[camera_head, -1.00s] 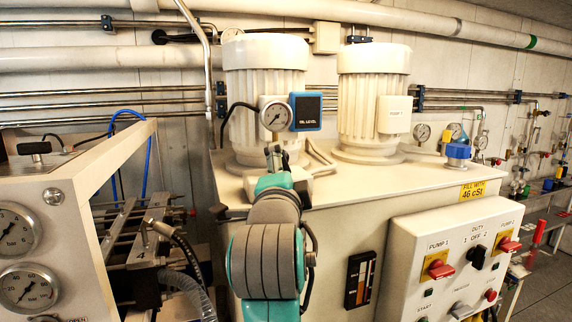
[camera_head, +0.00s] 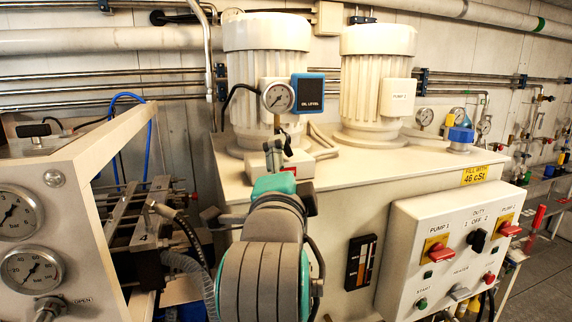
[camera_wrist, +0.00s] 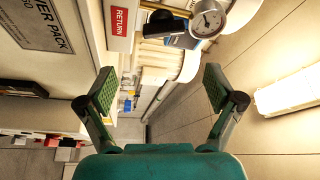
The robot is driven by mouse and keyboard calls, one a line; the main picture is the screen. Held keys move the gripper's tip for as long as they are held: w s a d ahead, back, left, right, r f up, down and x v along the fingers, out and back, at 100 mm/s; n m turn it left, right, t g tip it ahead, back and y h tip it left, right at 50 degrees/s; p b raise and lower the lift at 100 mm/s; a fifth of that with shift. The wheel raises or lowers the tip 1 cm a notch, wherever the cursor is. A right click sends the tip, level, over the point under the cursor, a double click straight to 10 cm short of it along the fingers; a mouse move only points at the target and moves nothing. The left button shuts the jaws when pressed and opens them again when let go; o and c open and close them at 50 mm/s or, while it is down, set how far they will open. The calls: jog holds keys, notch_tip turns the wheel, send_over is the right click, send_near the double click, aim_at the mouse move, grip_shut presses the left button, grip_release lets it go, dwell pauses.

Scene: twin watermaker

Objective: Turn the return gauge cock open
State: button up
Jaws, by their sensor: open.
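In the wrist view, a red RETURN label (camera_wrist: 119,21) sits on a pale block. Beside it is a round, white-faced gauge (camera_wrist: 208,18) with a black lever handle (camera_wrist: 164,25) to its left, apparently the cock's handle. The gauge also shows in the head view (camera_head: 278,97), above the pale block. My gripper (camera_wrist: 159,82) is open and empty, its green-padded fingers spread wide. The handle lies beyond the fingertips, apart from them, toward the top of the wrist view. In the head view my arm hides most of the gripper and the cock.
A blue OIL LEVEL box (camera_head: 308,93) is close behind the gauge. Two pale pump motors (camera_head: 267,60) (camera_head: 376,70) stand on the tank top. A control box (camera_head: 450,250) projects at right, and a gauge panel (camera_head: 30,245) stands at left. Hoses (camera_head: 185,275) run beside my arm.

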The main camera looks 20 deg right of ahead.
jog(key=shift+s+a+f, duration=0.1)
jog(key=shift+s+a, duration=0.05)
jog(key=shift+s, duration=0.3)
notch_tip(320, 180, up, 10)
dwell(0.8)
